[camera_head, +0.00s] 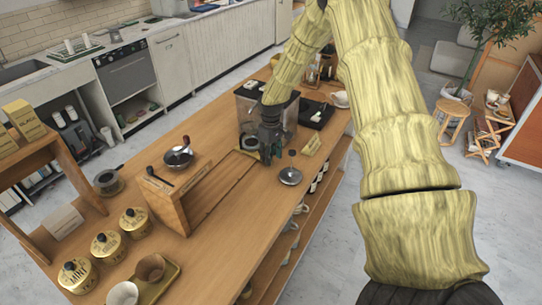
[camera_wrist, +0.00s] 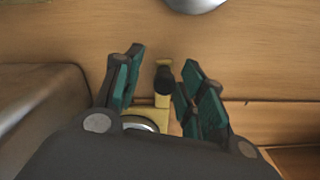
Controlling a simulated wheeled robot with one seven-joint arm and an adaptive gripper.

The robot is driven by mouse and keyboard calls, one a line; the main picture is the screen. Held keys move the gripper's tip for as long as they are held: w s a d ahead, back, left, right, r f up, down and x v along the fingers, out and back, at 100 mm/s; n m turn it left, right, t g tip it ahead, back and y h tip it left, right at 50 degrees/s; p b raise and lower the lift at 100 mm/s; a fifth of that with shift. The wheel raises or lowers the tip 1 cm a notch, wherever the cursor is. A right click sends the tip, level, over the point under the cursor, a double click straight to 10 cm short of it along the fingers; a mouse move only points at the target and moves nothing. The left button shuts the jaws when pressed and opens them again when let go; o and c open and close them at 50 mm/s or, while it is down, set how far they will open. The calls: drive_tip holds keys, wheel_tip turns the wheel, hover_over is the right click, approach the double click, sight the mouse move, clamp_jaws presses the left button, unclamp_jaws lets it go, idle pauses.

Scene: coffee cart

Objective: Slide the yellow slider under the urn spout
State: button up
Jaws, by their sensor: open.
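The yellow slider (camera_wrist: 161,101) shows in the wrist view, with a dark upright knob (camera_wrist: 163,79) at its far end and a pale round disc on its near part. The knob stands between the two fingers of my gripper (camera_wrist: 158,82), which are apart on either side of it; I cannot tell whether either finger touches it. In the head view my gripper (camera_head: 268,153) is low over the counter, in front of the dark boxy urn (camera_head: 250,108). My arm and gripper cover part of the urn. I cannot make out its spout.
A wooden box (camera_head: 168,203) stands left of a long groove (camera_head: 222,195) in the counter (camera_head: 235,225). A silver lid (camera_head: 290,176) lies right of my gripper, near the counter edge. A small yellow sign (camera_head: 312,146) stands behind it. Gold tins (camera_head: 106,246) are at the front left.

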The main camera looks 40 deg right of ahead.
wheel_tip(320, 180, up, 12)
drive_tip(key=shift+d, duration=0.15)
idle(0.5)
idle(0.4)
